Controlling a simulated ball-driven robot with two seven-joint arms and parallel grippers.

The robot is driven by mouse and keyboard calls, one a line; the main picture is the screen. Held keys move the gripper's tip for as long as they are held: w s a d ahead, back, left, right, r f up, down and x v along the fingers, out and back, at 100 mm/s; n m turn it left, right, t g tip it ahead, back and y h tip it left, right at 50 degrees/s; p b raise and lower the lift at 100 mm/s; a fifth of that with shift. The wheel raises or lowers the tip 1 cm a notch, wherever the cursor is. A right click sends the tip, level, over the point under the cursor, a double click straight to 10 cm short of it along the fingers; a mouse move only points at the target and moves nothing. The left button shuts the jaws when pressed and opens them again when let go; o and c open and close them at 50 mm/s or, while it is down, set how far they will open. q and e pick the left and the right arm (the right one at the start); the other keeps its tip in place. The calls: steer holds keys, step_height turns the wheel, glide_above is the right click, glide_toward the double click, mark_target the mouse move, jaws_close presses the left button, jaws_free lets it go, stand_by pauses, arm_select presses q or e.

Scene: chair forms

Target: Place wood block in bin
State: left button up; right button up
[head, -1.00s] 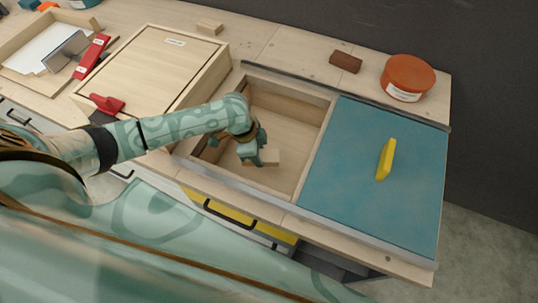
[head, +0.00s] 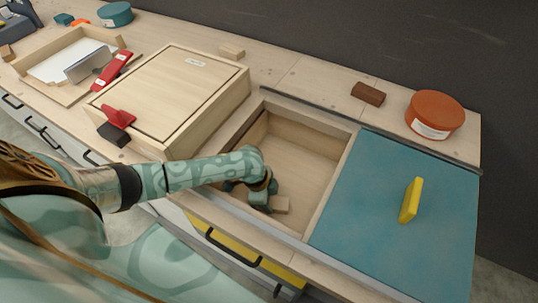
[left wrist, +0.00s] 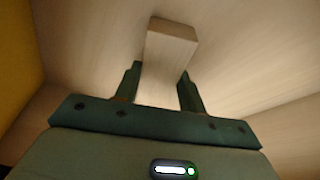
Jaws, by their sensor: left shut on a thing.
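My left gripper (head: 262,198) reaches into the open bin (head: 329,191), a light wooden compartment sunk in the counter. It is shut on a pale wood block (head: 280,205), low inside the bin near its front wall. In the left wrist view the wood block (left wrist: 171,42) sticks out beyond the fingers (left wrist: 158,88), with pale wood surfaces behind it. I cannot tell whether the block touches the bin floor. My right gripper is not in view.
A blue panel (head: 376,222) with a yellow handle (head: 411,200) adjoins the bin on the right. A wooden lidded box (head: 165,95) stands left.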

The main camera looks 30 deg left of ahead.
arm_select(q)
steer(key=o, duration=1)
steer(key=shift+f, duration=0.1)
steer(key=shift+r, duration=0.4)
steer(key=p+v, duration=0.5)
steer(key=v, duration=0.6)
steer(key=shift+s+r+p, duration=0.1)
steer(key=shift+r+p, duration=0.15)
steer(key=shift+p, duration=0.05)
